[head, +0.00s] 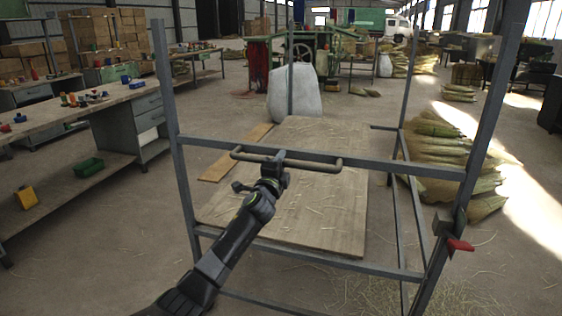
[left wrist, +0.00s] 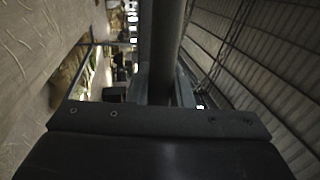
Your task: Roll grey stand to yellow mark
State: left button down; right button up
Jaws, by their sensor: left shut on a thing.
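The grey stand (head: 322,168) is an open frame of metal posts and rails directly in front of me. A bar handle (head: 316,165) sits on its near crossbar. My left gripper (head: 275,166) is shut on this handle near its middle. In the left wrist view a dark bar (left wrist: 166,45) runs up from the gripper body (left wrist: 160,122); the fingertips are hard to make out there. A wooden board (head: 315,205) shows through the stand's frame. I cannot make out a yellow mark on the floor. My right gripper is not in view.
A workbench (head: 75,122) with small parts stands at left. A pale sack (head: 294,95) and a green machine (head: 300,50) are beyond the stand. Bundles of straw (head: 440,150) lie at right.

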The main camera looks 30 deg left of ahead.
pick_arm(q)
jog(key=shift+w+f, duration=0.25)
jog(key=shift+w, duration=0.05)
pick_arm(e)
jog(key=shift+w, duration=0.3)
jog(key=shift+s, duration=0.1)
pick_arm(q)
jog(key=c, duration=1.6)
grip_release()
jog(key=shift+o, duration=1.3)
jog(key=shift+w+d, duration=0.1)
jog(key=shift+w, duration=0.05)
jog(key=shift+r, duration=0.1)
jog(key=shift+s, duration=0.35)
jog(key=shift+v, duration=8.35)
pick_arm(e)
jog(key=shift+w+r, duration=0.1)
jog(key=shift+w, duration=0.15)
